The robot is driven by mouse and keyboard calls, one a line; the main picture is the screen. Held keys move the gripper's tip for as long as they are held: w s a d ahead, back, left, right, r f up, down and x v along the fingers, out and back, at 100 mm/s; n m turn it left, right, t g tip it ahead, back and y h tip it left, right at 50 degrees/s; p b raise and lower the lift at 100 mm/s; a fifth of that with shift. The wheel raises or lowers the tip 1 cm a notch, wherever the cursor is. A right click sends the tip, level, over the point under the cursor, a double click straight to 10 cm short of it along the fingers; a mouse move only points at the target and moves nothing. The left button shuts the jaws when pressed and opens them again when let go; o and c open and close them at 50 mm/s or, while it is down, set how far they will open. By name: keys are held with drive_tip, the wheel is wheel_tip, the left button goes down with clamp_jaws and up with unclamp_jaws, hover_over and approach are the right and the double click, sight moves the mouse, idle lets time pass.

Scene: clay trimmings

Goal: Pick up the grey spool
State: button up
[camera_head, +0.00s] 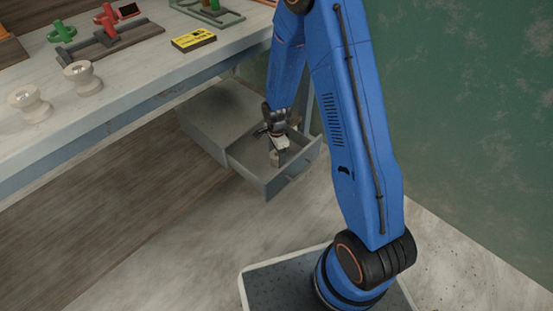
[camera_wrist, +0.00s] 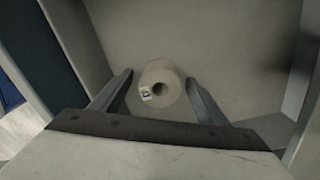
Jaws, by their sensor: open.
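The grey spool (camera_wrist: 166,82) lies in the open drawer, seen in the wrist view as a pale round piece with a dark hole and a small label. My gripper (camera_wrist: 163,92) is open, with one finger on each side of the spool. I cannot tell whether either finger touches it. In the head view my gripper (camera_head: 277,158) reaches down into the open drawer (camera_head: 265,182) under the bench. The spool is not clear in that view, as the gripper and drawer walls hide it.
Drawer walls stand close around my gripper. The bench (camera_head: 140,92) overhangs the drawer's back. On it are two pale spool-shaped pieces (camera_head: 82,78) (camera_head: 30,103), a yellow box (camera_head: 193,39), and red and green fittings (camera_head: 107,20). A green wall (camera_head: 470,100) stands at the right.

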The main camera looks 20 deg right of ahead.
drive_tip(key=shift+f, duration=0.2)
drive_tip(key=c, duration=1.3)
drive_tip(key=shift+r, duration=0.1)
wheel_tip(320, 180, up, 10)
